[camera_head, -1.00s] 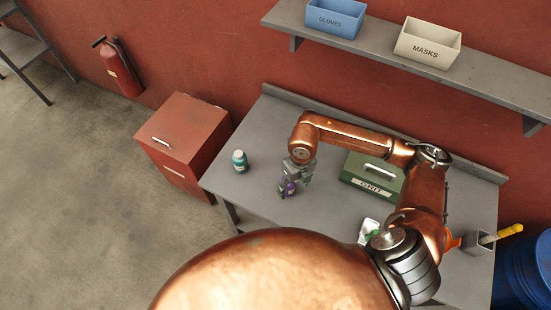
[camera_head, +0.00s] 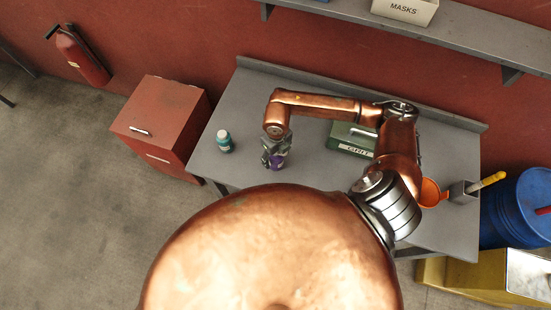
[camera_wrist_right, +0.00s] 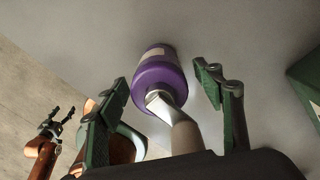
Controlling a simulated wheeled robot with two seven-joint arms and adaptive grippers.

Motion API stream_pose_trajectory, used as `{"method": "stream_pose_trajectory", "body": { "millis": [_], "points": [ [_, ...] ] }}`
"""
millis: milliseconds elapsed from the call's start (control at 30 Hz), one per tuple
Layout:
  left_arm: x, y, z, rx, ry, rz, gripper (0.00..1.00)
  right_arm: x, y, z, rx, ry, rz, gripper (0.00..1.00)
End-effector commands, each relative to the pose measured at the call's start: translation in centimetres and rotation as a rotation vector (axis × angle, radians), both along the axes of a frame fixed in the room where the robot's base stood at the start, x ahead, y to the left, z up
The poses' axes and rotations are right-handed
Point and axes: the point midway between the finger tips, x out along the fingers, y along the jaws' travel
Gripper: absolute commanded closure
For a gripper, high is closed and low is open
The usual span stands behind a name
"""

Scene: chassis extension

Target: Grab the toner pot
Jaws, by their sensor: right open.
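A purple pot (camera_head: 277,163) with a pale label stands on the grey workbench (camera_head: 222,178). In the right wrist view the purple pot (camera_wrist_right: 160,74) is between the two spread fingers, with gaps on both sides. A silver and beige piece is in front of it. My right gripper (camera_head: 270,160) is open around or just above this pot; contact is not visible. A teal pot with a white lid (camera_head: 224,141) stands apart to the left. I cannot read which pot is toner. My left gripper (camera_wrist_right: 58,120) shows small in the wrist view, fingers apart.
A green GRIT box (camera_head: 350,139) stands right of my right gripper, under the arm. An orange container (camera_head: 432,193) and a grey holder with a yellow handle (camera_head: 463,193) are at the right end. A red cabinet (camera_head: 165,125) stands left. Bench between the pots is clear.

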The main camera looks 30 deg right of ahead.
Motion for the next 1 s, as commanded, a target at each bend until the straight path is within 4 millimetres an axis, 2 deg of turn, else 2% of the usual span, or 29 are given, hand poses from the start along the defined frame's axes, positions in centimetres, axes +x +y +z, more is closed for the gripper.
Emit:
{"method": "stream_pose_trajectory", "body": {
  "millis": [233, 1000],
  "points": [
    [0.13, 0.02, 0.01, 0.0, -0.002, 0.0, 0.39, 0.06, 0.07, -0.18, 0.0, 0.0, 0.002, 0.39],
    [-0.08, 0.07, -0.02, 0.001, 0.002, 0.0, 0.39, 0.07, 0.08, -0.14, 0.0, 0.0, 0.003, 0.92]
  ]
}}
